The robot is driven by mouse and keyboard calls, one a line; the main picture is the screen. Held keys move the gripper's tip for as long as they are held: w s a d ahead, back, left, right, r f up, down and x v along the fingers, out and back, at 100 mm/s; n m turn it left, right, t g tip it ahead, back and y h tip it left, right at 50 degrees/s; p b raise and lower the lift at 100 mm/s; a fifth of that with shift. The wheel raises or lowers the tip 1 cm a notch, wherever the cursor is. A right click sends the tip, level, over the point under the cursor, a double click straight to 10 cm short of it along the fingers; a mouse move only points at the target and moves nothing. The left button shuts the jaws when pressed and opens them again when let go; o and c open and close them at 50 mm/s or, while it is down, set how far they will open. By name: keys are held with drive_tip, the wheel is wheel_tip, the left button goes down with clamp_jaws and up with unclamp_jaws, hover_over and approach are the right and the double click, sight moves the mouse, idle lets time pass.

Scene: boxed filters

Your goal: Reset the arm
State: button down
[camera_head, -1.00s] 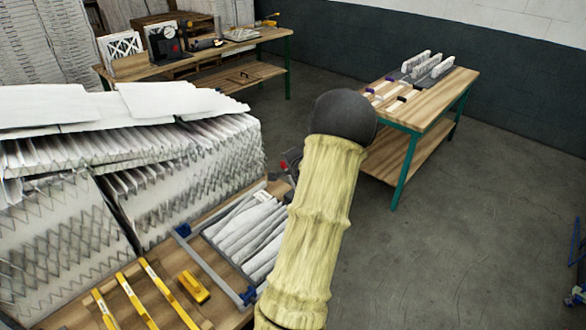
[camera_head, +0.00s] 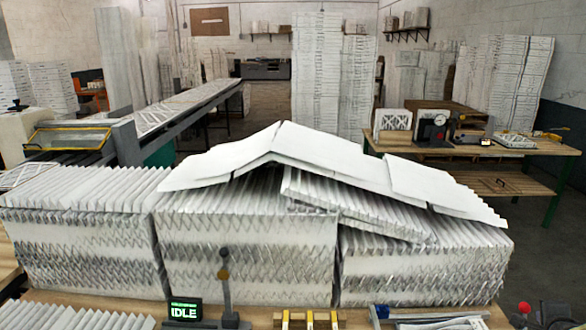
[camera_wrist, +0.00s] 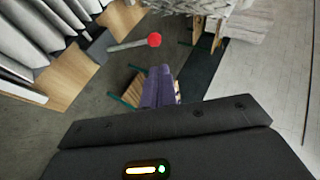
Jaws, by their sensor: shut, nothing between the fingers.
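My gripper (camera_wrist: 160,75) shows in the wrist view as two purple fingers close together in the lower middle. They are shut with nothing between them. They point out over grey floor, beside a workbench. In the head view neither my arm nor my gripper can be seen.
Pleated filter stacks (camera_head: 245,250) fill the bench ahead, with loose white sheets on top. A small IDLE display (camera_head: 185,311) stands at the front. A red knob (camera_wrist: 154,40) on a grey rod is near the bench edge. Another table (camera_head: 480,148) stands at right; a conveyor (camera_head: 190,103) runs back left.

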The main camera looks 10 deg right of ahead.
drive_tip(key=w+a+n+g+y, duration=0.15)
drive_tip(key=w+a+n, duration=0.25)
drive_tip(key=a, duration=0.4)
drive_tip(key=w+a+n+y, duration=0.25)
drive_tip(key=w+a, duration=0.25)
drive_tip(key=a, duration=0.4)
drive_tip(key=w+a+n+g+y, duration=0.1)
drive_tip(key=w+a+n, duration=0.3)
drive_tip(key=a, duration=0.4)
drive_tip(key=s+a+n+g+y, duration=0.1)
drive_tip(key=s+a+n, duration=0.2)
drive_tip(key=a, duration=0.6)
drive_tip(key=s+a+n+g+y, duration=0.1)
drive_tip(key=s+a+n, duration=0.2)
drive_tip(key=a, duration=0.7)
drive_tip(key=s+a+n+g+y, duration=0.1)
drive_tip(key=s+a+n, duration=0.2)
drive_tip(key=a+n, duration=0.3)
drive_tip(key=a, duration=0.3)
drive_tip(key=shift+s+a+r+n, duration=0.15)
drive_tip(key=shift+s+r+n, duration=0.15)
drive_tip(key=shift+n, duration=0.05)
